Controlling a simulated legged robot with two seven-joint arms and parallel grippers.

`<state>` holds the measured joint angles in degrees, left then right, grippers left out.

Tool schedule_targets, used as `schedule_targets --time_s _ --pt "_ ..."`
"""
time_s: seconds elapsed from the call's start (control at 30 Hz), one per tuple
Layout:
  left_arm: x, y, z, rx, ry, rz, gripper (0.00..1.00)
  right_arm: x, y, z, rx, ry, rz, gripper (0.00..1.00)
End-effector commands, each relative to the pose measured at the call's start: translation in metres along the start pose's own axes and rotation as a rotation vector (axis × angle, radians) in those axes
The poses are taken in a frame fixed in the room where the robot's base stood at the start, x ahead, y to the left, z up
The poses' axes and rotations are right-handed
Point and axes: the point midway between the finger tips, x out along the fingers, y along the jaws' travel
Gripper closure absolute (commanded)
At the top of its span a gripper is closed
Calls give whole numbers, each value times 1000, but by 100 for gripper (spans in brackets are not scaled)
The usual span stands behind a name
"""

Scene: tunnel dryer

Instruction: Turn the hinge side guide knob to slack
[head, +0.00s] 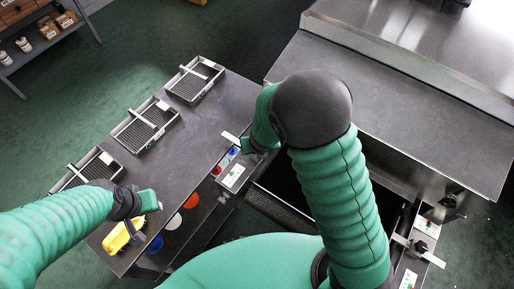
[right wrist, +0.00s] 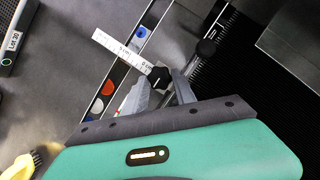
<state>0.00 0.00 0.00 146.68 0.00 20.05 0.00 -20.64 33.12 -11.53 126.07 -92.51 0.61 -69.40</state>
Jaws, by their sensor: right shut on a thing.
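In the right wrist view a black lobed knob (right wrist: 158,77) sits at the end of a white scale strip (right wrist: 115,48) on a guide rail. My right gripper (right wrist: 160,92) has its two grey fingers at either side of this knob and is shut on it. In the head view my right gripper (head: 248,150) reaches down at the left side of the dark belt opening, and its fingers and the knob are mostly hidden. A second guide with a black knob (head: 421,246) and white scale shows at the lower right. My left gripper (head: 138,226) hangs over the table; its opening is unclear.
Several mesh trays (head: 146,124) stand on the grey table (head: 185,150). A yellow object (head: 117,238) lies at its near edge. A steel housing (head: 410,110) fills the right. A shelf (head: 45,45) stands back left.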

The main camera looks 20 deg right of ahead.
Motion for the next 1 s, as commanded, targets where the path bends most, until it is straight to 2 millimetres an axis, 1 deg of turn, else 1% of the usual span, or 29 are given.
schedule_targets --time_s 0.03,0.17,0.2,0.3,0.37,0.63,0.73,0.77,0.87,1.0 --pt "0 0 0 0 0 0 64 -2 0 6 3 -12 -1 100" --pt "0 0 0 0 0 0 64 -2 0 6 3 -12 -1 100" --pt "0 0 0 0 0 0 64 -2 0 6 3 -12 -1 66" --pt "0 0 0 0 0 0 64 -1 0 5 3 -9 -1 53" --pt "0 0 0 0 0 0 64 -1 0 4 3 -8 -1 46" --pt "-1 0 0 0 0 0 64 -2 0 2 2 -5 0 46" --pt "-8 0 -2 0 0 0 64 -12 0 3 2 -4 0 46" --pt "-12 0 -3 0 0 0 64 -17 0 4 2 -4 0 46" --pt "-30 0 -7 0 0 0 64 -42 1 6 2 -5 1 46" --pt "-61 0 -14 0 0 0 64 -87 1 8 2 -5 2 46"
